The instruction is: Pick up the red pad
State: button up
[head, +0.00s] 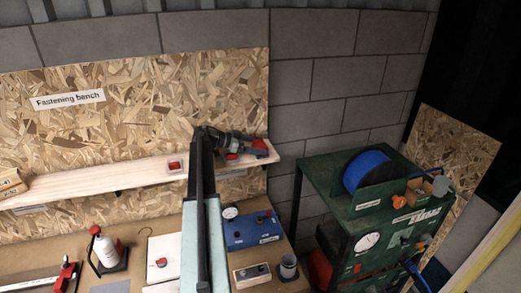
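My arm rises through the middle of the head view, and its dark far end reaches over the wooden shelf (100,182). My gripper (236,146) seems to be among the dark parts at the shelf's right end; its fingers are too small to make out. A red piece (232,157) shows just below these dark parts; I cannot tell whether the gripper touches it. Another small red piece (260,145) is at the shelf's right end. A red piece on a pale square (175,165) sits on the shelf left of my arm. I cannot tell which is the red pad.
The bench below holds a white bottle (106,250), a white box with a red knob (161,261), a blue box (250,230), a grey switch box (252,275) and a cup (288,267). A green cart (345,215) with a blue reel (367,170) stands right. The shelf's left-middle is clear.

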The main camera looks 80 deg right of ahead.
aim_at(256, 144)
jog(key=shift+c, duration=1.2)
notch_tip(256, 144, up, 10)
jog(key=p, duration=1)
jog(key=shift+r, duration=0.15)
jog(key=shift+w, duration=0.1)
